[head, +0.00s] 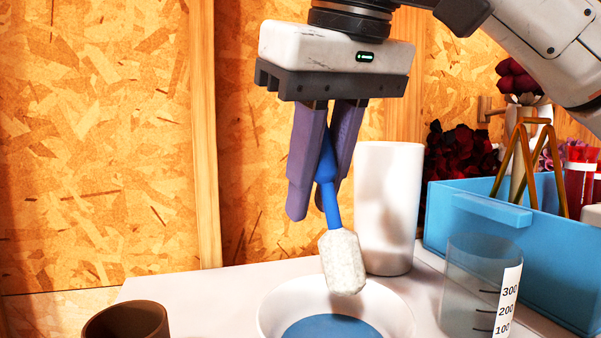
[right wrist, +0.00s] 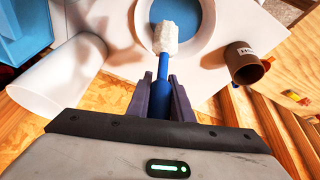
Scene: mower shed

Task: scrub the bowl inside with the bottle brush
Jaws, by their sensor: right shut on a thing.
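The bottle brush has a blue handle (head: 328,172) and a white bristle head (head: 342,262). My right gripper (head: 308,205) is shut on the blue handle, and the brush hangs head down, slightly tilted. The bowl (head: 273,312) is white outside with a blue inner bottom, and stands on the table at the front of the head view, partly cut off. The bristle head overlaps the bowl's far rim in the head view; I cannot tell if it touches. In the right wrist view the bristle head (right wrist: 165,38) lies over the near rim of the bowl (right wrist: 205,45). My left gripper is not seen.
A tall white cup (head: 388,205) stands behind the bowl. A clear measuring beaker (head: 470,290) and a blue crate (head: 480,210) are to the right. A brown mug (head: 127,322) is at the front left. White table (head: 190,287) shows between mug and bowl.

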